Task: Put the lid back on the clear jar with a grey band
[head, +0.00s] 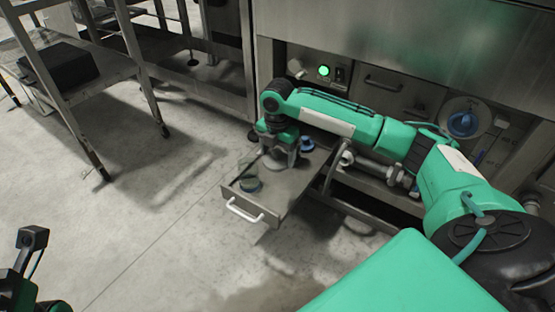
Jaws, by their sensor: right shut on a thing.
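A small blue object (307,144) stands right of the gripper at the drawer's back. The washer's front panel (360,88) with a lit green button (324,71) rises behind. A metal rack (75,75) holding a black box (58,66) stands left. The floor between is clear.

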